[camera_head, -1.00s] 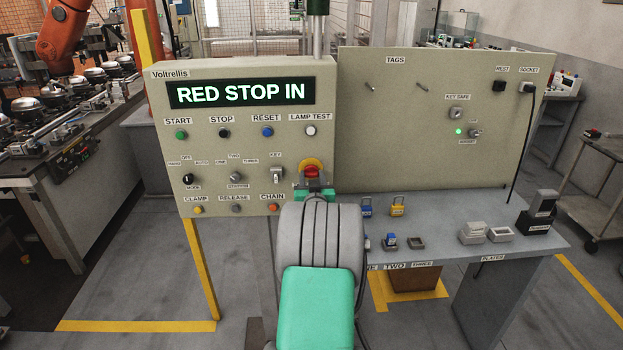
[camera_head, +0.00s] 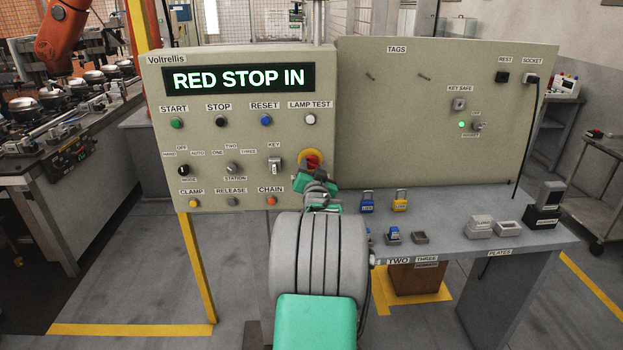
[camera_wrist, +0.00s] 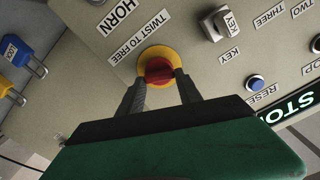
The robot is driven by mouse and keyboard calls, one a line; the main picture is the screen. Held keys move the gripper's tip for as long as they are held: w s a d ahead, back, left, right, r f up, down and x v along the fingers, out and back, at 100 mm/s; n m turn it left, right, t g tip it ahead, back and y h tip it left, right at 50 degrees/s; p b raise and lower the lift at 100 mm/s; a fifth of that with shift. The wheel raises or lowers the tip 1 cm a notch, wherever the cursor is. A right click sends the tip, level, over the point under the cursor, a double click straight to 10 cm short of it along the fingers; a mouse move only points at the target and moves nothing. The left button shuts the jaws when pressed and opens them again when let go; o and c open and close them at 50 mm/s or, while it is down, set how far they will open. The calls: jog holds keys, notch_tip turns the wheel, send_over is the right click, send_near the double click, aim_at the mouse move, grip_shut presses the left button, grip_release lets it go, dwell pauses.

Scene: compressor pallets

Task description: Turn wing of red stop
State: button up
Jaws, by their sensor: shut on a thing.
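In the head view the red stop (camera_head: 311,157) shows at the panel's lower right, partly covered by my gripper (camera_head: 312,170). In the wrist view the two dark fingers of my gripper (camera_wrist: 161,79) are shut on the red knob, one on each side. The wrist is rolled relative to the panel. The wing itself cannot be made out. The panel display (camera_head: 239,78) reads "RED STOP IN".
A key switch (camera_head: 275,165) sits just left of the stop, with the orange chain button (camera_head: 271,201) below it. Blue (camera_head: 367,203) and yellow (camera_head: 400,202) padlocks stand on the grey bench (camera_head: 450,220) at the right. The tag board (camera_head: 420,120) rises behind the bench.

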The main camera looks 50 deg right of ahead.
jog(key=shift+m+b, duration=1.05)
jog(key=shift+m, duration=0.05)
jog(key=o, duration=1.4)
jog(key=b+v, duration=0.1)
jog(key=v, duration=0.6)
jog(key=shift+s+a, duration=0.25)
jog(key=shift+s, duration=0.05)
